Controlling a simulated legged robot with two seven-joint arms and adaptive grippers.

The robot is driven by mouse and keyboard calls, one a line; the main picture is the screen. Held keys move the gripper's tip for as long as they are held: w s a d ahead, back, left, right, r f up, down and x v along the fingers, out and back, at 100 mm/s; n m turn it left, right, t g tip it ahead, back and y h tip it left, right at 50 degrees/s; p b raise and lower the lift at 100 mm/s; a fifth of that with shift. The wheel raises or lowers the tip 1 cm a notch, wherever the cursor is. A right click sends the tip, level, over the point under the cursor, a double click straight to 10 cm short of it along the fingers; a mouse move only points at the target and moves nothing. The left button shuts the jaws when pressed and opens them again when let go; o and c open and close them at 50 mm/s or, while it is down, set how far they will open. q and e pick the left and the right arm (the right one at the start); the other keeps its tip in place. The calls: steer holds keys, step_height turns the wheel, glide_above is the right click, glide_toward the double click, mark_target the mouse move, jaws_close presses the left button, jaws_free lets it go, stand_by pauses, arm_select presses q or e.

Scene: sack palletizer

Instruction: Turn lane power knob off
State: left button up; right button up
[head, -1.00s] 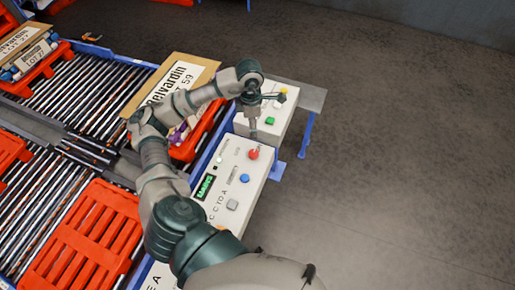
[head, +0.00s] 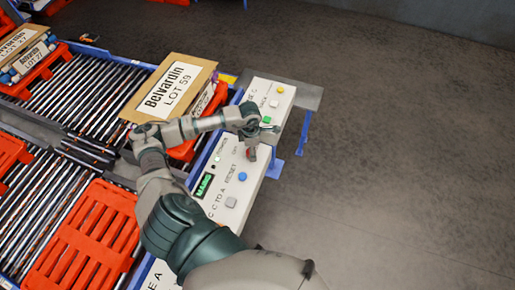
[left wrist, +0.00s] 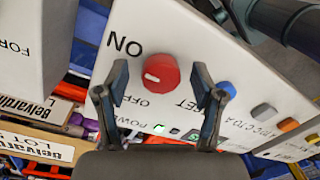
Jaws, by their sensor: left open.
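The red power knob (head: 251,154) sits on a white control panel (head: 222,215), partly covered by my left gripper in the head view. In the left wrist view the knob (left wrist: 161,73) is plain to see, with ON above left and OFF below left of it. Its white mark points left and slightly down, between the two labels. My left gripper (left wrist: 161,82) is open and empty, its fingers to either side of the knob in the picture; I cannot tell how far off. In the head view this gripper (head: 260,142) is over the panel. My right gripper is not in view.
A blue button (head: 242,177) and a grey button (head: 231,202) are on the same panel. A second white box (head: 270,98) with yellow and green buttons stands behind. A Belvardin carton (head: 168,88) rests on a red pallet by the rollers. Floor at right is clear.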

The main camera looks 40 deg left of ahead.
arm_select(q)
steer(key=shift+s, duration=0.1)
steer(key=c, duration=1.1)
steer(key=shift+c, duration=0.2)
steer(key=shift+n, duration=0.3)
steer(key=n+b, duration=0.1)
steer(key=n, duration=0.1)
steer(key=shift+f+n+b, duration=0.1)
steer(key=shift+n+b, duration=0.25)
steer(key=shift+n, duration=0.05)
steer(key=n+b, duration=0.1)
steer(key=n, duration=0.4)
steer(key=shift+b, duration=0.4)
steer(key=n+b, duration=0.1)
steer(key=n, duration=0.4)
steer(key=shift+s, duration=0.1)
steer(key=shift+n+t+b, duration=0.3)
steer(key=shift+n+b, duration=0.05)
steer(key=shift+n, duration=1.85)
